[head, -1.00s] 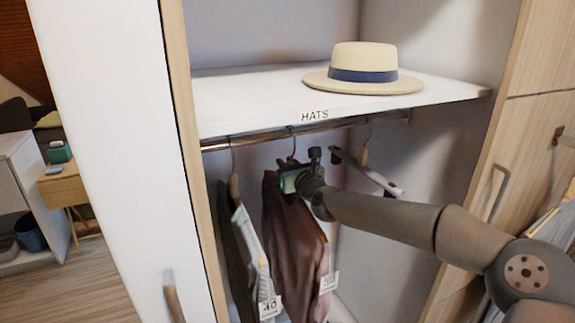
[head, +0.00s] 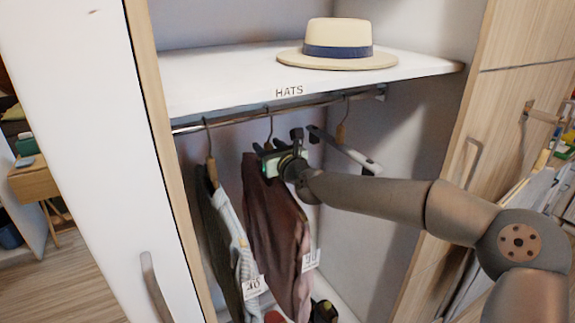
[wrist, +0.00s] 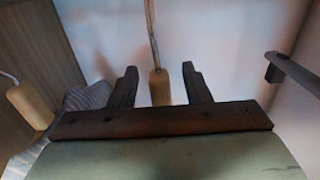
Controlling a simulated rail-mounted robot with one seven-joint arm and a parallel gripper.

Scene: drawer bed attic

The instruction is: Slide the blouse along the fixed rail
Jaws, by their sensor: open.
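A maroon garment (head: 275,215), which looks like the blouse, hangs from the rail (head: 235,116) on a hooked hanger. A grey-white striped garment (head: 234,235) hangs to its left. My gripper (head: 268,152) is at the top of the maroon garment, just below the rail, and partly hides its hanger. In the wrist view my gripper (wrist: 160,86) is open. The wooden hanger neck (wrist: 158,88) with its metal hook shows between the two fingers, with gaps on both sides. Whether it lies fully in the jaws' depth is hard to tell.
A straw hat (head: 338,45) sits on the white shelf (head: 215,75) above the rail. A bar-like hanger (head: 345,152) hangs at the right, close to my gripper. Another wooden hanger (wrist: 28,105) is at the left in the wrist view. The wardrobe side panel (head: 150,130) bounds the left.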

